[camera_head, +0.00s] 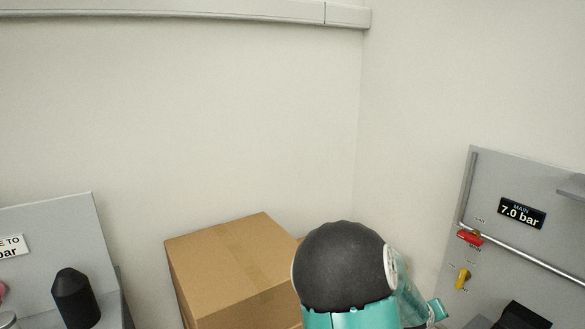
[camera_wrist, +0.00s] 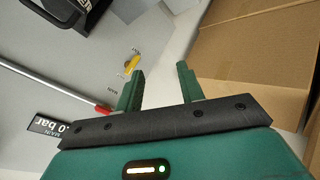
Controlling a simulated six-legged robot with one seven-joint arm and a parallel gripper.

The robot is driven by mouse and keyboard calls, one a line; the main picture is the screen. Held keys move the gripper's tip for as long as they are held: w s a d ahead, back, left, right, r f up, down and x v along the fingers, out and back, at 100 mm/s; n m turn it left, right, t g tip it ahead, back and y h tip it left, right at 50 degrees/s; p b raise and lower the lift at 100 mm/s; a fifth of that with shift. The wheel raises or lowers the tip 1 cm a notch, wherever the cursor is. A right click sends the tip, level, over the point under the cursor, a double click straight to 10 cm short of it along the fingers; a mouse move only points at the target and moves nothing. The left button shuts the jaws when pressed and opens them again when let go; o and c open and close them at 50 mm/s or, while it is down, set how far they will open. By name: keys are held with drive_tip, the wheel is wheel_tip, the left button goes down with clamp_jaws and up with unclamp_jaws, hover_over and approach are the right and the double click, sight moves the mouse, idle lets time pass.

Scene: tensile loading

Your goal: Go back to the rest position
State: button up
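My gripper (camera_wrist: 160,70) shows in the wrist view with its two green fingers apart and nothing between them. It is open and empty, and I see no contact with anything. In the head view my arm's black and teal joint rises at the bottom centre. The gripper itself cannot be made out in that view.
A cardboard box (camera_head: 235,262) stands behind my arm, and cardboard also fills the right of the wrist view (camera_wrist: 250,50). A grey panel (camera_head: 480,195) at the right has a "7.0 bar" display (camera_head: 521,213), a red handle (camera_head: 470,238) and a yellow handle (camera_head: 463,279). A black-topped post (camera_head: 75,297) stands left.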

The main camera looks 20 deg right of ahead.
drive_tip(key=w+a+r+t+y, duration=0.15)
drive_tip(key=a+r+y, duration=0.25)
drive_tip(key=a, duration=0.8)
drive_tip(key=w+a+r+t+y, duration=0.1)
drive_tip(key=w+a+r+y, duration=0.25)
drive_tip(key=a, duration=0.85)
drive_tip(key=s+a+r+n, duration=0.1)
drive_tip(key=s+a+r, duration=0.5)
drive_tip(key=s+a, duration=0.1)
drive_tip(key=s+a+r+n+y, duration=0.1)
drive_tip(key=s+a+r+n, duration=0.1)
drive_tip(key=s+a+r, duration=0.4)
drive_tip(key=s+a, duration=0.2)
drive_tip(key=a, duration=0.2)
drive_tip(key=shift+s+a, duration=0.15)
drive_tip(key=shift+a, duration=0.05)
drive_tip(key=shift+d+g+y, duration=0.1)
drive_tip(key=shift+g+y, duration=0.15)
